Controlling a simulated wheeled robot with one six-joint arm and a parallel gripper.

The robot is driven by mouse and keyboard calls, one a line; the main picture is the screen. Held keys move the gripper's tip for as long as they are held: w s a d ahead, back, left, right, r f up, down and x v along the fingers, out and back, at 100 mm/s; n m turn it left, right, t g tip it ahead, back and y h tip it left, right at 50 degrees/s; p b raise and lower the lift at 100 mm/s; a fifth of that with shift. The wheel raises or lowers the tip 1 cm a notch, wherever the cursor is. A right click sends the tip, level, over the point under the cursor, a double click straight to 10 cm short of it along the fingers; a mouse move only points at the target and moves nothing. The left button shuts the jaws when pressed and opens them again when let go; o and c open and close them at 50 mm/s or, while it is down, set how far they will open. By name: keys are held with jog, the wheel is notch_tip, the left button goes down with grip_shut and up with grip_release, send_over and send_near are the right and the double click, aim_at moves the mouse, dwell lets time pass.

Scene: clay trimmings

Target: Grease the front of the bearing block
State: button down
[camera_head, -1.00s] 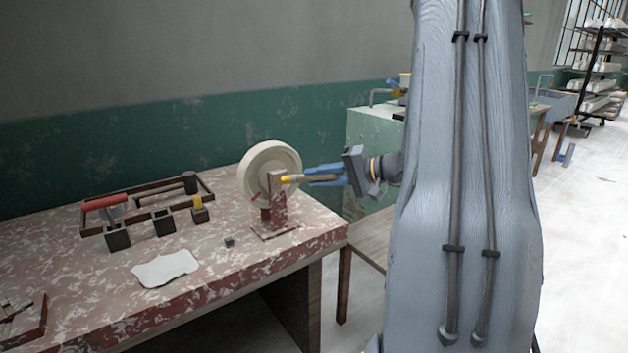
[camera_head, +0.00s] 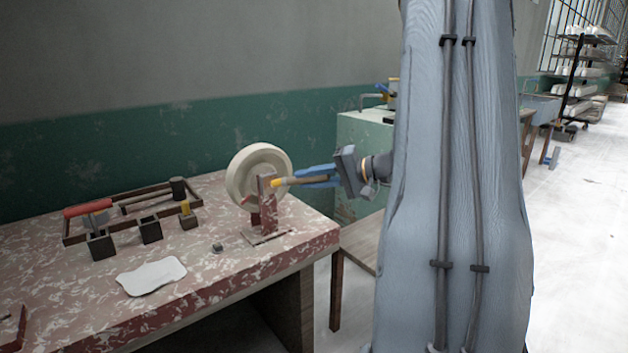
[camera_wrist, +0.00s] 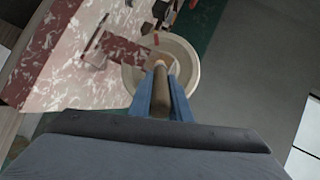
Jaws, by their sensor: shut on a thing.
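The bearing block is a worn red upright post (camera_head: 267,210) on a flat base on the table, with a pale round wheel (camera_head: 240,178) behind it. My gripper (camera_head: 308,181) comes from the right, its blue fingers shut on a brown-handled tool with a yellow tip (camera_head: 278,183). The tool is roughly level. Its tip is at the upper part of the post; I cannot tell if it touches. In the wrist view the tool's brown handle (camera_wrist: 160,98) lies between the blue fingers and points at the post, with the wheel (camera_wrist: 190,66) beyond. No grease is clearly visible.
On the worn red table (camera_head: 215,275) stand several dark square holders (camera_head: 101,246), one with a red-handled tool. A white cloth (camera_head: 150,277) and a small dark piece (camera_head: 217,247) lie in front. A green cabinet (camera_head: 360,140) stands behind.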

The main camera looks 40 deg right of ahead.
aim_at(297, 182)
jog(key=shift+s+a+b, duration=0.15)
jog(key=shift+a+b, duration=0.5)
jog(key=shift+a, duration=1.25)
jog(key=s, duration=0.6)
jog(key=shift+d, duration=0.1)
jog(key=s, duration=0.3)
jog(key=shift+w, duration=0.1)
dwell(0.3)
